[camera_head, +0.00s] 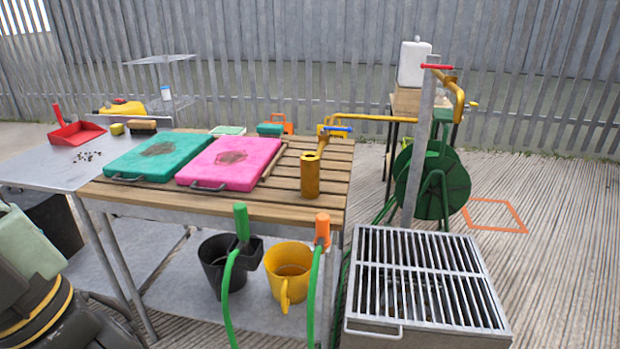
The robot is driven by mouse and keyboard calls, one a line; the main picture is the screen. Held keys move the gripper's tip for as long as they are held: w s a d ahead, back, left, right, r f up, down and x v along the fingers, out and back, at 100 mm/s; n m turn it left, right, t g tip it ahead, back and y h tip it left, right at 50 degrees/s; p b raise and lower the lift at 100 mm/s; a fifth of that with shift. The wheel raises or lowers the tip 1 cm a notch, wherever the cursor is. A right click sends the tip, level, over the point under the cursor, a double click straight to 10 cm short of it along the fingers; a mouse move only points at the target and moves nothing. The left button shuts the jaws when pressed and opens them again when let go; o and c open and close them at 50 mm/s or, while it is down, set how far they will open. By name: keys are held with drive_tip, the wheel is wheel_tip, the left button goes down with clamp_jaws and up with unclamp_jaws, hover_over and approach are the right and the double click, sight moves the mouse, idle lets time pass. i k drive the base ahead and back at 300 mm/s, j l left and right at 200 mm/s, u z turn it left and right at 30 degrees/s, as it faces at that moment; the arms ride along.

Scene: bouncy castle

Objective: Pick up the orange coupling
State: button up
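The orange coupling (322,230) is upright on the end of a green hose (313,290), just in front of the wooden slatted table's front edge near its right corner. The hose drops from it to the bottom of the picture. A similar green coupling (241,220) tops a second green hose (229,290) to its left. My gripper is not in view, so its distance from the coupling cannot be seen.
A yellow bucket (289,262) and a black bucket (215,262) stand under the table (330,180). A metal grate box (420,280) stands close right of the orange coupling. Paved ground at right is mostly clear.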

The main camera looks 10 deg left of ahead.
sight(323, 220)
drive_tip(key=u, duration=0.35)
drive_tip(key=i+l+u, duration=0.25)
drive_tip(key=l+u, duration=0.25)
drive_tip(key=l, duration=0.15)
drive_tip(key=l+u, duration=0.25)
drive_tip(key=l, duration=0.15)
drive_tip(key=i+l, duration=0.1)
drive_tip(key=l, duration=0.45)
drive_tip(key=i+l+u, duration=0.1)
drive_tip(key=l, duration=0.45)
drive_tip(key=i+l, duration=0.1)
drive_tip(key=l, duration=0.5)
drive_tip(key=j+u, duration=0.05)
